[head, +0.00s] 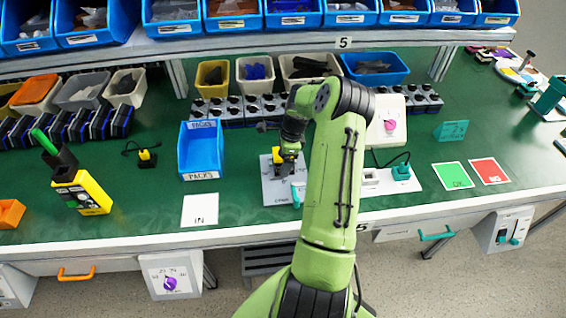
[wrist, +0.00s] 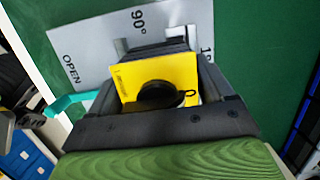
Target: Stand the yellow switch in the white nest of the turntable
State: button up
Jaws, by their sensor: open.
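The yellow switch (wrist: 130,82), with a black round knob on its face, is between the two dark fingers of my gripper (wrist: 158,76) in the wrist view. The fingers are open, one on each side of it. In the head view the switch (head: 277,155) is a small yellow patch beside my gripper (head: 289,158), above the grey turntable plate (head: 274,194). The plate (wrist: 82,62) carries the marks "OPEN" and "90°" in the wrist view. The white nest is mostly hidden behind the switch and fingers, so its seating cannot be told.
A teal handle (wrist: 68,103) sticks out at the plate's edge. A blue PACKS bin (head: 200,150) and a white IN card (head: 200,210) lie to the left. Green bench is clear between.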

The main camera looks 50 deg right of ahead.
jog(key=shift+c, duration=0.5)
jog(key=c, duration=0.6)
jog(key=shift+o, duration=0.2)
jog(key=shift+r, duration=0.15)
notch_tip(320, 180, up, 6)
jog(key=p, duration=0.4)
jog(key=shift+p, duration=0.35)
